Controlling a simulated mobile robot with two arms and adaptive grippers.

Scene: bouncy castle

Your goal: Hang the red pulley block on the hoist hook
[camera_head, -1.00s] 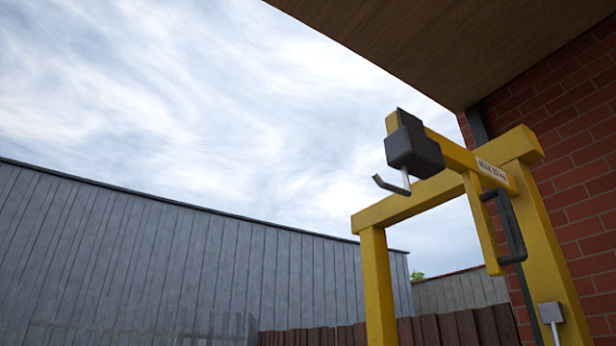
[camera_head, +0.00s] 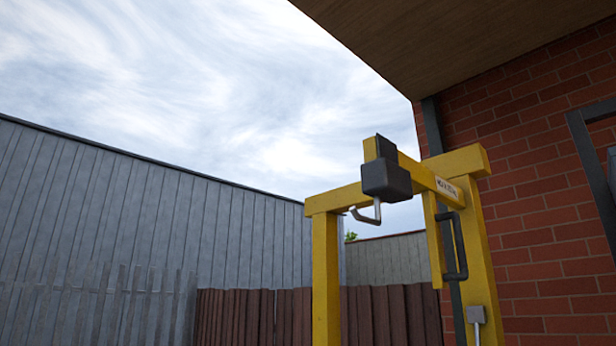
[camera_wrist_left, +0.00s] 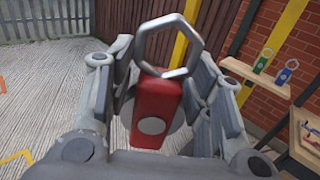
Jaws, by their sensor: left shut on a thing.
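The hoist hook (camera_head: 368,214) is a grey bent hook under a dark block (camera_head: 386,180) at the end of the yellow hoist arm (camera_head: 428,176). It stands right of centre in the head view, and nothing hangs on it. The red pulley block (camera_wrist_left: 155,108) with its grey metal ring (camera_wrist_left: 168,45) shows in the left wrist view. My left gripper (camera_wrist_left: 160,95) is shut on the red pulley block, with the ring sticking up clear of the fingers. Neither gripper shows in the head view.
The yellow frame (camera_head: 326,270) holds the hoist beside a brick wall (camera_head: 545,220). A wooden fence (camera_head: 270,318) runs behind it. In the left wrist view, a small shelf (camera_wrist_left: 256,75) holds a green and a blue item, and a wooden table edge (camera_wrist_left: 305,135) is at right.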

